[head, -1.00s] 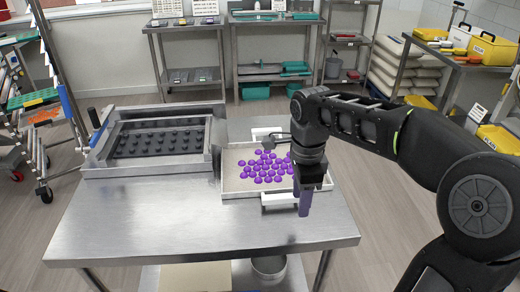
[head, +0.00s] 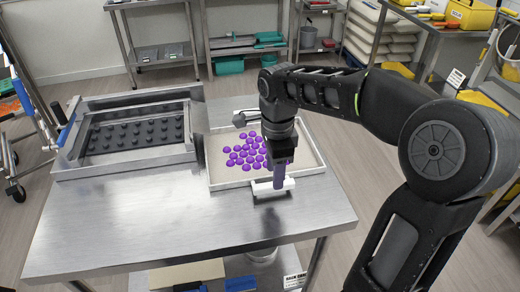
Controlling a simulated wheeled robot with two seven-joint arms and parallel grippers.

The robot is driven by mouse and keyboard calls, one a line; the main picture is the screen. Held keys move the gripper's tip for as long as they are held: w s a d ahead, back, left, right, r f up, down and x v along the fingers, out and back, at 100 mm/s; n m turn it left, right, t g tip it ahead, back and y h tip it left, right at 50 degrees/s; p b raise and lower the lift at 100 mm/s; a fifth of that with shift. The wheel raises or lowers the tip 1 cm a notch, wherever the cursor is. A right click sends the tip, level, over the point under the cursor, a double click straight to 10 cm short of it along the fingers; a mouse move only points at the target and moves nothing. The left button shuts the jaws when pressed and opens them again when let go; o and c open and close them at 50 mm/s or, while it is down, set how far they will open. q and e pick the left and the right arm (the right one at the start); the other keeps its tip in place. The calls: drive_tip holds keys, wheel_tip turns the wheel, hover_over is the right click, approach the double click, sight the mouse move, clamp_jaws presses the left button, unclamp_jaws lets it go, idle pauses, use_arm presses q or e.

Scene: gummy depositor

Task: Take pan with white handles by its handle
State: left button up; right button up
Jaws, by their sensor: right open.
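The pan (head: 306,150) is a shallow, light tray with purple gummies (head: 246,151) on it, lying on the steel table. Its near white handle (head: 264,189) sticks out at the front edge; the far handle is mostly hidden behind my arm. My right gripper (head: 280,184) points down at the near handle, with its purple fingers open. One finger shows in front of the handle's middle; whether the other is behind the handle is hidden. My left gripper is not in view.
A metal frame with a dark moulded plate (head: 140,133) stands left of the pan, close to it. The front of the steel table (head: 150,220) is bare. Shelves (head: 238,50) stand along the back wall.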

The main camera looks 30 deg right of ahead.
drive_tip(key=shift+a+f+p, duration=0.1)
drive_tip(key=shift+f+p, duration=0.3)
drive_tip(key=shift+f, duration=2.25)
clamp_jaws()
